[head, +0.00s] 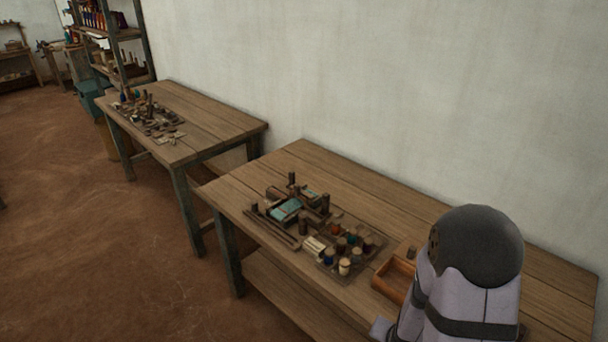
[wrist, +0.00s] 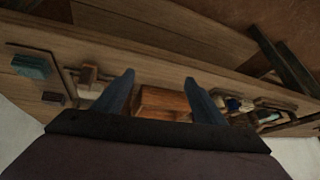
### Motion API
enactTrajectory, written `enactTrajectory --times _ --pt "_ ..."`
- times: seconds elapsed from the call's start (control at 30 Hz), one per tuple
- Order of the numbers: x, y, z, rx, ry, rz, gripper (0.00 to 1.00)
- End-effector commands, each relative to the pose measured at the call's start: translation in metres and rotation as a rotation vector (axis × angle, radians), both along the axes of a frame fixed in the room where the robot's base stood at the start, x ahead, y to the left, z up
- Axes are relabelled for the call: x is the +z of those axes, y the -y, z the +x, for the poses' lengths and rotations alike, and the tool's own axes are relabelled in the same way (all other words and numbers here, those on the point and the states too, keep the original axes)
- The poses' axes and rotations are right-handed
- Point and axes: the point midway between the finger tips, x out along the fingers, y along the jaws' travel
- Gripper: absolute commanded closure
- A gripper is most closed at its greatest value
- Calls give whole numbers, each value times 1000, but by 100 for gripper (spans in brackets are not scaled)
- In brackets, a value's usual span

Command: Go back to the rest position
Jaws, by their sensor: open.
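My gripper (wrist: 158,84) shows in the wrist view with its two dark fingers spread apart. Nothing is held between them. Beyond and below the fingers, an orange-brown wooden box (wrist: 162,103) rests on the wooden bench (wrist: 140,62). In the head view my arm stands at the lower right and the gripper itself is not visible there. The wooden box (head: 392,281) shows on the near bench (head: 350,198), just left of my arm and partly hidden by it.
A tray of spools (head: 345,249) and a group of dark wooden pieces with a teal block (head: 286,210) lie left of the box. A second cluttered table (head: 215,122) and a shelf (head: 125,35) stand farther left. A white wall (head: 380,80) runs behind the benches.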

Motion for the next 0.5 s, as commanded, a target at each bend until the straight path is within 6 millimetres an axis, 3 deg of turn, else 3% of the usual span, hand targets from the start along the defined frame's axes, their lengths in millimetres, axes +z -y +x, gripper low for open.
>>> enactTrajectory --times 0.2,0.5 --pt "36 -51 -24 218 -178 56 35" --pt "87 -84 -90 466 -426 58 35"
